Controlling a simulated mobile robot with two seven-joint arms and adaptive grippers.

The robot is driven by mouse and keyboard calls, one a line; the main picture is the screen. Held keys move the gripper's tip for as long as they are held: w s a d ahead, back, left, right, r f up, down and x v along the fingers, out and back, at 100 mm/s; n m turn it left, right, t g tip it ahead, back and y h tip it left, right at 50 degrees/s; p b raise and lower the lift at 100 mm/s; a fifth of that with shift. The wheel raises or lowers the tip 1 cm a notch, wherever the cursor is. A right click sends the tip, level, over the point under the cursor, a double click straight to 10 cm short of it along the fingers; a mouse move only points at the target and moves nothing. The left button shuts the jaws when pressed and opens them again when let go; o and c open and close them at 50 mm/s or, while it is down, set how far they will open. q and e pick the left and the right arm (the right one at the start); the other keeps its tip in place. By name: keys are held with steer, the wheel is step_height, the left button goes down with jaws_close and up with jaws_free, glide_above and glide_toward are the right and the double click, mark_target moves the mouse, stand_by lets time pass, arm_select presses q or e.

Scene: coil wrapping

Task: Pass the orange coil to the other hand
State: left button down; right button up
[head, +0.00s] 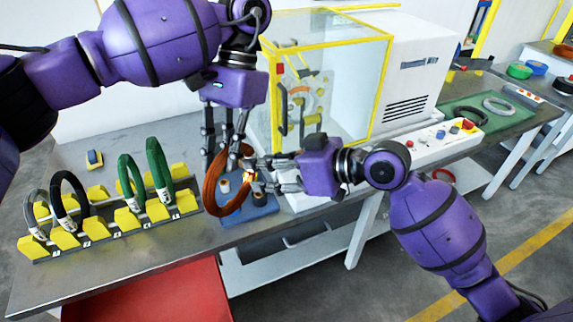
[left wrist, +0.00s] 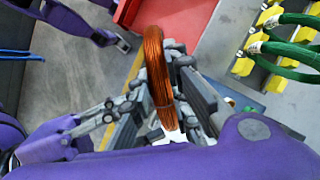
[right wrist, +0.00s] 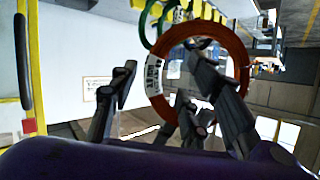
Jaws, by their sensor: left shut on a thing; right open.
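The orange coil (head: 211,188) hangs upright in the head view, above a blue block on the bench. My left gripper (head: 222,150) comes from above and is shut on the coil's upper part. In the left wrist view the coil (left wrist: 154,62) is seen edge-on between its fingers. My right gripper (head: 260,175) is open at the coil's right side, near its white label. In the right wrist view the coil (right wrist: 241,62) faces the camera as a ring. One right finger overlaps the ring and the other stands left of it. Contact there cannot be told.
A yellow-slotted rack (head: 110,222) holds grey, black and green coils at left. A glass cabinet with yellow frame (head: 378,95) stands behind my grippers. A white control panel (head: 432,142) lies to the right. A red box (head: 150,292) is below the bench's front edge.

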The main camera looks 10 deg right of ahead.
arm_select(q)
steer(key=shift+r, duration=0.1)
arm_select(e)
steer(key=x, duration=0.6)
steer(key=shift+d+f, duration=0.1)
jaws_close()
arm_select(q)
steer(key=c, duration=1.6)
jaws_free()
